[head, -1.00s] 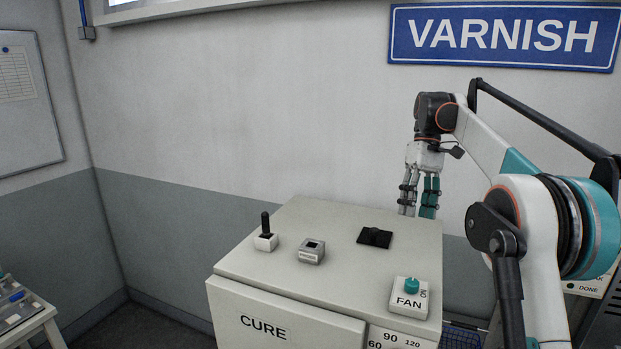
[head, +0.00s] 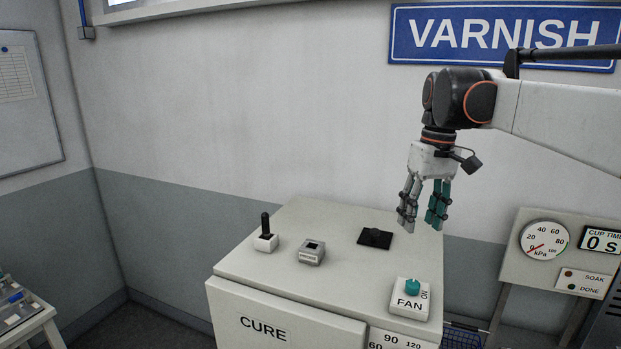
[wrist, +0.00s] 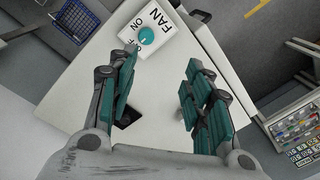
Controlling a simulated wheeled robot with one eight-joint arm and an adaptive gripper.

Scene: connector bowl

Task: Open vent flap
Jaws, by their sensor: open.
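The black square vent flap (head: 375,238) lies flat on top of the cream CURE cabinet (head: 330,220), with a small raised piece at its middle. In the wrist view, part of the black flap (wrist: 128,117) shows between the fingers, partly hidden by the left finger. My gripper (head: 423,222) points down, open and empty, above the cabinet top, to the right of the flap in the head view. Its teal finger pads show apart in the wrist view (wrist: 160,100). It touches nothing that I can see.
A FAN switch with a teal knob (head: 411,290) stands at the cabinet's front right corner. A black lever on a white base (head: 265,236) and a small grey labelled box (head: 311,252) stand left of the flap. A gauge panel (head: 545,245) is at right.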

